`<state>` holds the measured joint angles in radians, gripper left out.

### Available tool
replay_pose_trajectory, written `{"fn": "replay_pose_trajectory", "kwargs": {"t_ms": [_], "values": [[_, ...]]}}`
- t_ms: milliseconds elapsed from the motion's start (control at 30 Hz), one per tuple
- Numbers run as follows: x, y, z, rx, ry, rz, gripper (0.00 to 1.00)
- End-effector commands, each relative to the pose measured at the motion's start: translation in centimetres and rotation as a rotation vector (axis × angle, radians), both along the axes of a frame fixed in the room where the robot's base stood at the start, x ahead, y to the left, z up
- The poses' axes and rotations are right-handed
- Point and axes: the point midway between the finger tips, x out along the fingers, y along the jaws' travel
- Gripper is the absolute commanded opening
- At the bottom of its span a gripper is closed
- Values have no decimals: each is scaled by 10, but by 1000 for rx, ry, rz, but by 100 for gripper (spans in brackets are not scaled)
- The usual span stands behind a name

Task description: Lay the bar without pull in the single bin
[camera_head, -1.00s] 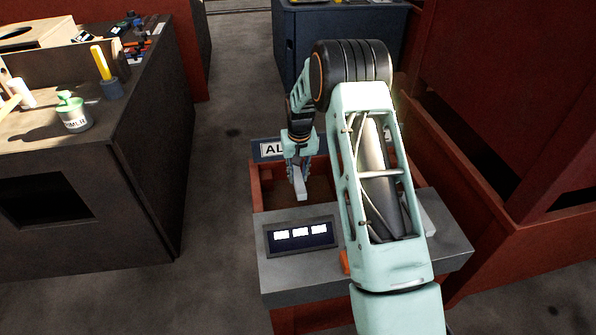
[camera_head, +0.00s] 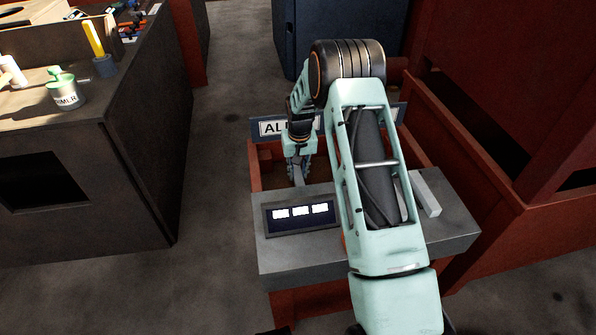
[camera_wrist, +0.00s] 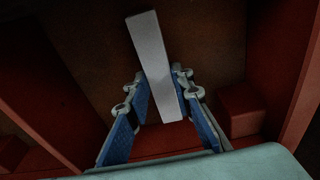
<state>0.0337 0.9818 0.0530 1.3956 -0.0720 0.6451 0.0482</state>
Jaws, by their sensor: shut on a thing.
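My gripper (camera_head: 299,165) points down into the red-walled bin (camera_head: 254,168) behind the grey ledge, under a sign whose visible letters begin "AL". In the wrist view my gripper (camera_wrist: 160,88) is shut on a pale grey bar (camera_wrist: 150,45), with one blue-padded finger on each side. The bar is plain, slightly tilted in the picture, and extends beyond the fingertips over the brown bin floor (camera_wrist: 95,45). Whether it touches the floor I cannot tell. In the head view the ledge and gripper mostly hide the held bar.
A second pale bar (camera_head: 425,193) lies on the grey ledge (camera_head: 300,258), right of my arm. A dark panel (camera_head: 301,228) with three lit white fields is on the ledge's left. A red block (camera_wrist: 240,108) sits inside the bin at right. A dark bench (camera_head: 150,140) stands left.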

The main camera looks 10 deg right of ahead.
Motion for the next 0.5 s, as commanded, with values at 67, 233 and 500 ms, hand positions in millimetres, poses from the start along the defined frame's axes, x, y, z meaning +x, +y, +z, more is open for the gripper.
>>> {"fn": "replay_pose_trajectory", "kwargs": {"t_ms": [67, 233, 500], "values": [[1, 0, 1, 0, -2, 0, 0], [1, 0, 1, 0, -2, 0, 0], [1, 0, -3, 0, -2, 0, 0]]}}
